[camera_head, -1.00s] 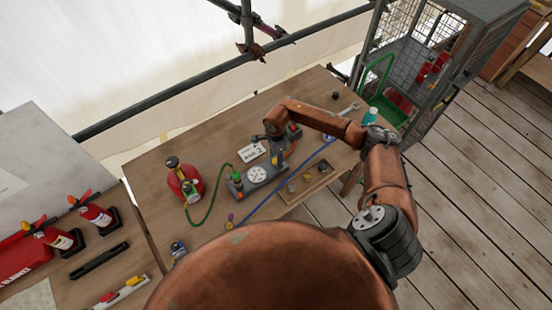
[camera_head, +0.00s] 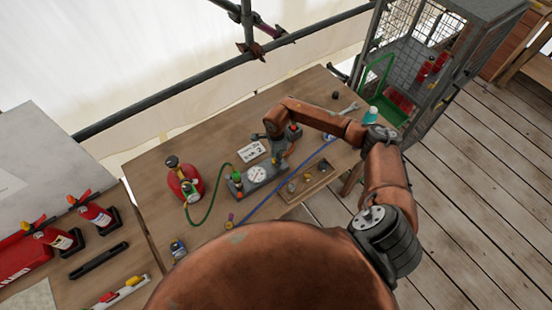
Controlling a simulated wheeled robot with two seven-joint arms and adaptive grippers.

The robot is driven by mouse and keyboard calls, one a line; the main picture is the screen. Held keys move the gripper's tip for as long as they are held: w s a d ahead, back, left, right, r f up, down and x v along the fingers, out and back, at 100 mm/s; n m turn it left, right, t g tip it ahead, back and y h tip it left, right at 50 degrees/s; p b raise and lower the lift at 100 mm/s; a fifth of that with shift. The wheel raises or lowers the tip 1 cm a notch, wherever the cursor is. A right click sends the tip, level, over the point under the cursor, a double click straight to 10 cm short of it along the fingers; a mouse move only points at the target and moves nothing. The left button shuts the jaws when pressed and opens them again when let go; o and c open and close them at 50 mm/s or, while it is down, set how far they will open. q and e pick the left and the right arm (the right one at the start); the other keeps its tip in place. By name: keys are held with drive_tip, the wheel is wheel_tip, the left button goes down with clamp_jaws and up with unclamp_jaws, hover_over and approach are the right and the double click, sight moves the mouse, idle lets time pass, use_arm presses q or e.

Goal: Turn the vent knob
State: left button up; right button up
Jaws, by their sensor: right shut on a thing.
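A grey gauge block (camera_head: 262,175) with a round white dial lies on the wooden table. A knob with a green top (camera_head: 237,178) stands at its left end. My right gripper (camera_head: 281,160) points down at the right end of the block, shut on a small part there. I take that part to be the vent knob; the fingers hide most of it. A green hose runs from the block's left end to a red cylinder (camera_head: 184,184). A blue hose leaves near the right end. My left gripper is not in view.
A small wooden tray (camera_head: 306,183) with several fittings lies right of the block. A white card (camera_head: 251,151) lies behind it. A wrench (camera_head: 349,108) and a teal-capped bottle (camera_head: 370,114) are at the right. Extinguishers (camera_head: 95,212) stand at the left.

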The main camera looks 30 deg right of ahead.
drive_tip(key=m+b, duration=0.1)
drive_tip(key=m, duration=0.4)
drive_tip(key=shift+m, duration=0.4)
drive_tip(key=m+b, duration=0.1)
drive_tip(key=m, duration=0.4)
drive_tip(key=shift+m, duration=0.4)
drive_tip(key=o, duration=1.2)
drive_tip(key=shift+c, duration=0.2)
drive_tip(key=shift+r, duration=0.15)
wheel_tip(320, 180, up, 12)
drive_tip(key=shift+a+f, duration=0.1)
drive_tip(key=shift+f, duration=0.1)
